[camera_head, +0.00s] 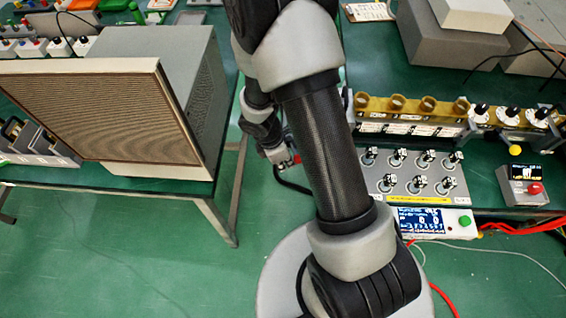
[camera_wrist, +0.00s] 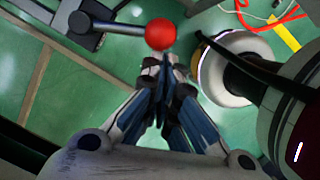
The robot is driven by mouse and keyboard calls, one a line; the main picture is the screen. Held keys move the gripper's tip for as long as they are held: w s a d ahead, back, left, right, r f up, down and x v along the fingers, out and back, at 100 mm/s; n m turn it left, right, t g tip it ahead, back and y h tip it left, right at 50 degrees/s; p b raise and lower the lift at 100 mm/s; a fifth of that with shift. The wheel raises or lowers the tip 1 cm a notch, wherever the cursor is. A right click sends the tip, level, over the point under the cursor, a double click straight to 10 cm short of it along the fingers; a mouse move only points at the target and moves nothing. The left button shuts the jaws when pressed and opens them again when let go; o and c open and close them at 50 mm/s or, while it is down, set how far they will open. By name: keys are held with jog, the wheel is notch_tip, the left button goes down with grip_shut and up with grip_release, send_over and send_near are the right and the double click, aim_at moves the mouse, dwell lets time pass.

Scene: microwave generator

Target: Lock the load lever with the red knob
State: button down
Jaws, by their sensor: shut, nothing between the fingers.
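The red knob (camera_wrist: 160,34) is a round ball on the end of a grey lever rod (camera_wrist: 122,28) in the wrist view. The rod runs left to a dark pivot block (camera_wrist: 80,22). My gripper (camera_wrist: 160,66) is shut and empty, its fingertips just below the knob in the picture. I cannot tell whether they touch it. In the head view my arm hides most of the gripper and lever; a small red patch (camera_head: 297,158) shows beside my wrist, perhaps the knob.
A large grey box with a brown ribbed front (camera_head: 100,110) stands on the left bench. On the right bench are a switch panel (camera_head: 405,182), a display unit (camera_head: 425,222) and a control box with a red button (camera_head: 522,185).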

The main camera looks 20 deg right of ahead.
jog(key=shift+s+d, duration=0.15)
jog(key=shift+d, duration=0.1)
dwell(0.6)
jog(key=p+v, duration=0.9)
jog(key=v, duration=0.1)
jog(key=shift+s, duration=0.25)
